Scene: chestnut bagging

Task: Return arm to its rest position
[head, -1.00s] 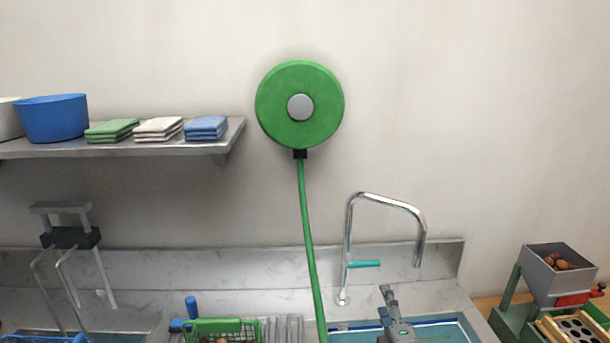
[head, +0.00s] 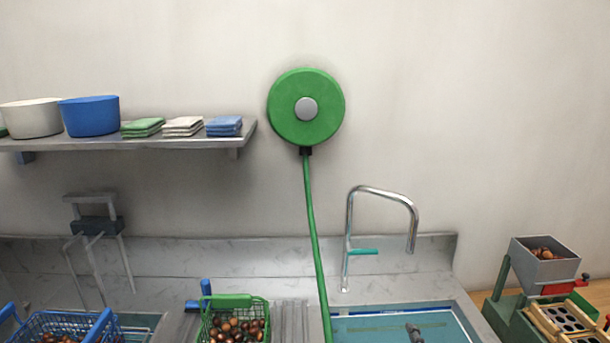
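My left gripper is not in view.
A blue basket (head: 98,331) and a green basket (head: 263,312) of chestnuts stand at the sink. A green hose (head: 315,240) hangs from the wall reel (head: 285,110). The faucet (head: 349,230) rises behind the basin. A chestnut hopper machine (head: 540,268) stands at right.

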